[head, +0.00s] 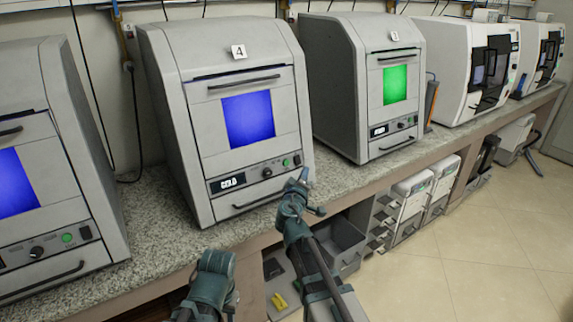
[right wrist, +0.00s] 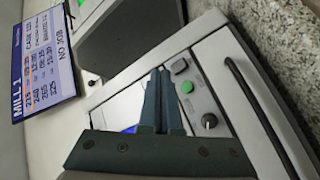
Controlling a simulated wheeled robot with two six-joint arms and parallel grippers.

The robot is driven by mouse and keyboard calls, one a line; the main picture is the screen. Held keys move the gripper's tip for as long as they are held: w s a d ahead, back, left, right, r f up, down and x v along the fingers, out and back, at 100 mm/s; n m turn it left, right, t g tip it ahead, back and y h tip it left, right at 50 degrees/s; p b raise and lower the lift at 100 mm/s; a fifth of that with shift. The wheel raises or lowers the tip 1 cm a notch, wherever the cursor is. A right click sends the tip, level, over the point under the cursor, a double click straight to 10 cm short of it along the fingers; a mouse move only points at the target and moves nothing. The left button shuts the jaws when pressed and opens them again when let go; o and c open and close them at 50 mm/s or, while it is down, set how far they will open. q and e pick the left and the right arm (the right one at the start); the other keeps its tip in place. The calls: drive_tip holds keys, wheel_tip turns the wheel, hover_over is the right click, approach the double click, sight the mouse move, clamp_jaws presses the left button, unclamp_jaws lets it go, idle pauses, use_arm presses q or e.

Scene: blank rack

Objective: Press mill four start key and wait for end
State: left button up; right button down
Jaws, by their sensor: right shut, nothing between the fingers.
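Mill four (head: 190,150) is the grey machine with the "4" tag (head: 238,51). Its window (head: 249,119) glows blue. The small display (head: 228,183) on its lower panel is lit, with what looks like "COLD". A round green key (head: 286,162) sits at the right of the panel, beside a black knob (head: 267,172). My right gripper (head: 303,176) is shut and empty, just in front of the panel's right end. In the right wrist view its fingers (right wrist: 161,80) point at the panel close to the green key (right wrist: 187,87); contact cannot be told.
A similar machine with a green window (head: 394,85) stands to the right, another with a blue window (head: 15,182) to the left. The speckled counter (head: 160,230) has a narrow free front strip. A screen headed "MILL 1" (right wrist: 45,60) shows "NO JOB" in the wrist view.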

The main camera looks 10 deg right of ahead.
sight(286, 163)
drive_tip(key=shift+w+a+f+b, duration=0.3)
drive_tip(key=shift+w+a, duration=0.15)
drive_tip(key=shift+w, duration=0.8)
drive_tip(key=shift+w+a+f+b, duration=0.3)
drive_tip(key=shift+w+a, duration=0.15)
drive_tip(key=shift+w, duration=0.75)
drive_tip(key=shift+w+a+f+b, duration=0.3)
drive_tip(key=shift+w+a, duration=0.15)
drive_tip(key=shift+w, duration=0.8)
drive_tip(key=shift+w, duration=0.15)
drive_tip(key=shift+w+a+f, duration=0.1)
drive_tip(key=shift+w+a, duration=0.05)
drive_tip(key=shift+w, duration=0.1)
